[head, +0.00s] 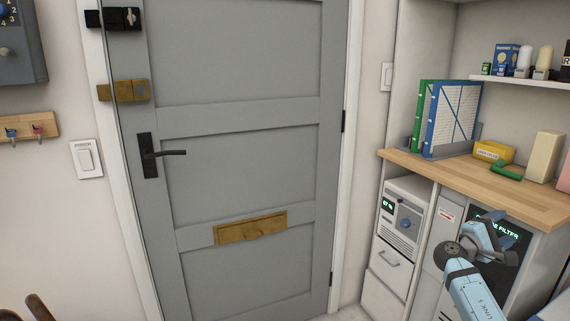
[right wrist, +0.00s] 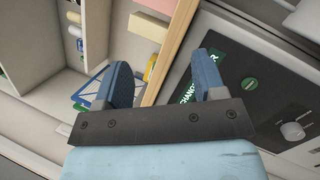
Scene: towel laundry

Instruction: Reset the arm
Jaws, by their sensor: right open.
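My right arm comes in at the lower right of the head view, light blue with dark joints. My right gripper (head: 494,243) is in front of the cabinet below the wooden counter. In the right wrist view the two blue fingers of the right gripper (right wrist: 165,78) stand apart with nothing between them. Behind them are the counter edge and a black panel (right wrist: 255,85) with green lettering, partly hidden by a finger. My left gripper is in neither view.
A grey door (head: 235,165) with a black handle and brass mail slot is shut. The wooden counter (head: 520,198) at right bears binders (head: 450,118), a yellow box (head: 493,151) and a green object (head: 506,170). A shelf with small boxes and bulbs is above.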

